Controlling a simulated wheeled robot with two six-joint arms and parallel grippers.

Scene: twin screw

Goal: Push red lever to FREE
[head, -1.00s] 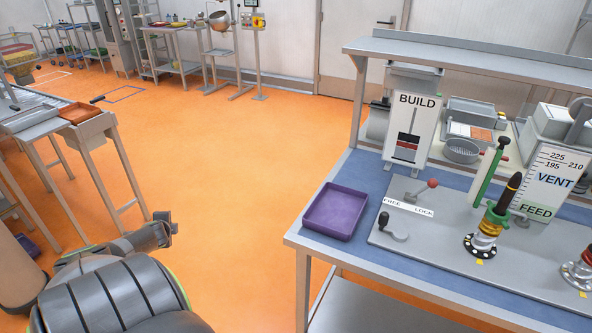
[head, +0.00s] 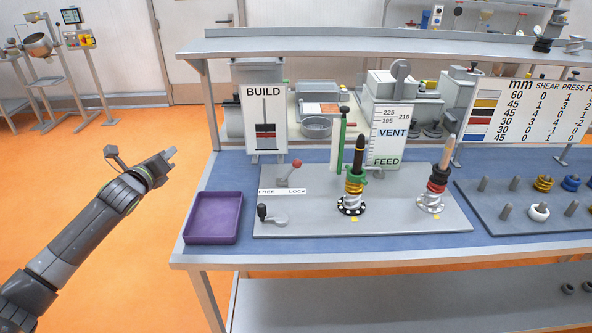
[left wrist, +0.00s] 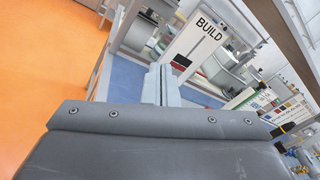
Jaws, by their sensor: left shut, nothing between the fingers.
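The red lever (head: 297,163) stands on the grey plate (head: 310,215) of the bench, behind a label reading FREE on the left and LOCK on the right. Its red knob leans to the right, above the LOCK word. My left gripper (head: 171,153) is shut and empty, over the orange floor left of the bench and well apart from the lever. In the left wrist view its shut fingers (left wrist: 163,82) point toward the bench and the BUILD sign; I cannot make out the lever there. My right gripper is not in view.
A purple tray (head: 213,217) sits at the bench's left end. A black-knobbed crank (head: 263,212) is in front of the label. Two ringed posts stand right of the lever. The BUILD sign (head: 264,119) and an overhead shelf (head: 380,42) rise behind.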

